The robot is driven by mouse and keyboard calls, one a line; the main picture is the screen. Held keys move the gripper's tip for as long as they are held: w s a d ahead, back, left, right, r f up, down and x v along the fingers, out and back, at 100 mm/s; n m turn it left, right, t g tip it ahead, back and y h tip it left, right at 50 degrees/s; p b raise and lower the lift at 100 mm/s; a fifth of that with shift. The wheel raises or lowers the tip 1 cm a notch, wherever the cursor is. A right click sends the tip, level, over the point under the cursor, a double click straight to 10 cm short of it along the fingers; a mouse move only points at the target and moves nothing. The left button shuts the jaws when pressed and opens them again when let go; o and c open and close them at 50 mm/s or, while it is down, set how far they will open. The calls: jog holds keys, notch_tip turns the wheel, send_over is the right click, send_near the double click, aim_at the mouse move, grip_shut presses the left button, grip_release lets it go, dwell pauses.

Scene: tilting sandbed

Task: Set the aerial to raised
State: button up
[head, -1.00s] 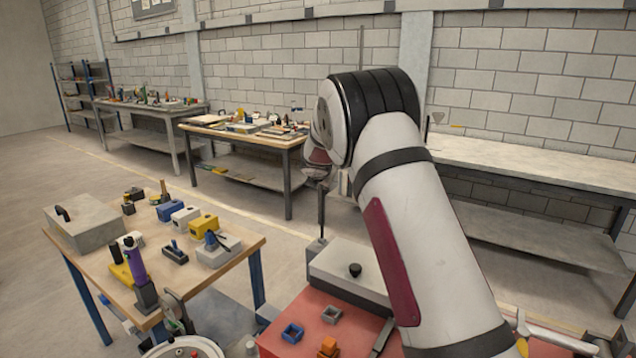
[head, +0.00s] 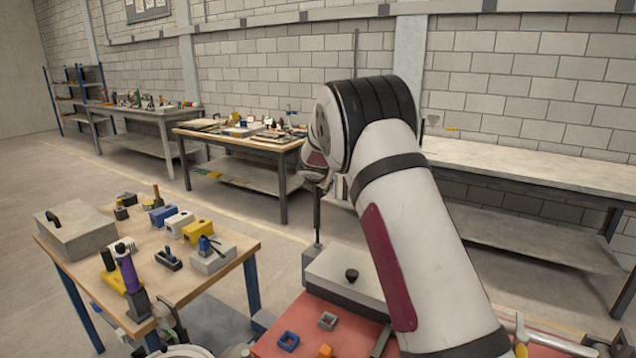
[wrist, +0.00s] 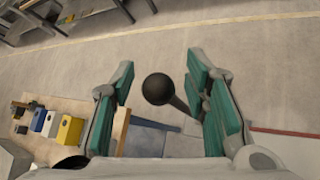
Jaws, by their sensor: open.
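A thin dark upright rod, which I take to be the aerial (head: 317,220), rises from a small grey base behind the grey box at the edge of the red worktop. In the wrist view its round black knob (wrist: 159,88) shows between the green-padded fingers, with the rod running down to the right behind it. My gripper (wrist: 163,82) is open, with a finger on each side of the knob; there is a visible gap to the left finger. In the head view my gripper (head: 318,181) is small and partly hidden by my arm, at the rod's top.
A grey box with a black knob (head: 351,276) stands on the red worktop (head: 283,316), close to the rod. A wooden table (head: 215,290) with a grey lidded box and several coloured blocks is at left. Benches line the wall behind; open floor lies between.

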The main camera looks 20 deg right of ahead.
jog(key=v, duration=1.2)
jog(key=shift+f, duration=0.15)
